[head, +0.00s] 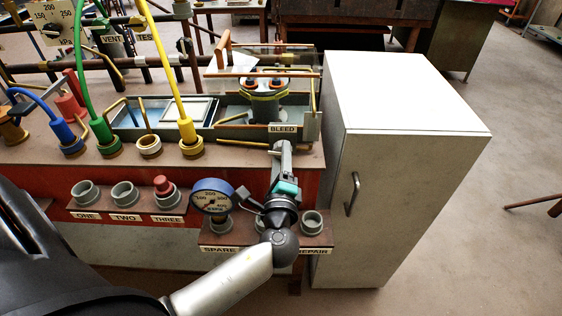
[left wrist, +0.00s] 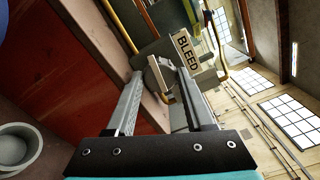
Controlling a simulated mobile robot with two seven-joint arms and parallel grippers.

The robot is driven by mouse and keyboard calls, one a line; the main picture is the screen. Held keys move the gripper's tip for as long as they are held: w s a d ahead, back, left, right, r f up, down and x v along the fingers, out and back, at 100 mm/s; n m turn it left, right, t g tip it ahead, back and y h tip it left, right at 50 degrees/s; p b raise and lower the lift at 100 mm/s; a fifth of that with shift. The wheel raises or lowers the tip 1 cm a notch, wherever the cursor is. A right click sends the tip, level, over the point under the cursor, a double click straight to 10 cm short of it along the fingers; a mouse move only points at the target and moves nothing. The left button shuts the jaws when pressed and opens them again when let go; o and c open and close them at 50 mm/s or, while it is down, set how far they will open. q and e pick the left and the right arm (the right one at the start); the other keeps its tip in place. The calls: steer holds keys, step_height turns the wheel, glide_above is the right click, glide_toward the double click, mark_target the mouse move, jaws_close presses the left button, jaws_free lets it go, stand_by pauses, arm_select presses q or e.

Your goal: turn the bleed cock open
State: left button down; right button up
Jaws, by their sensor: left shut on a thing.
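The bleed cock's brass lever (head: 243,143) points left, lying about level, just below the white BLEED label (head: 283,129) at the bench's front edge. My left gripper (head: 281,151) reaches up to the lever's right end from the front. In the left wrist view the fingers (left wrist: 160,84) are shut on a pale brass piece of the cock (left wrist: 160,76), with the BLEED label (left wrist: 187,51) just beyond. The fingers hide part of the cock. My right gripper is not in view.
A grey vessel (head: 265,103) stands behind the label in a tray. A pressure gauge (head: 212,197) stands left of my wrist on the SPARE/REPAIR shelf, beside a socket (head: 312,222). A white cabinet (head: 400,150) stands close on the right. Yellow (head: 189,131) and green hoses stand left.

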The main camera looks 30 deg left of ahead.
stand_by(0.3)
arm_select(q)
steer(key=shift+c, duration=1.8)
jaws_free()
steer(key=shift+o, duration=0.4)
steer(key=shift+f, duration=0.1)
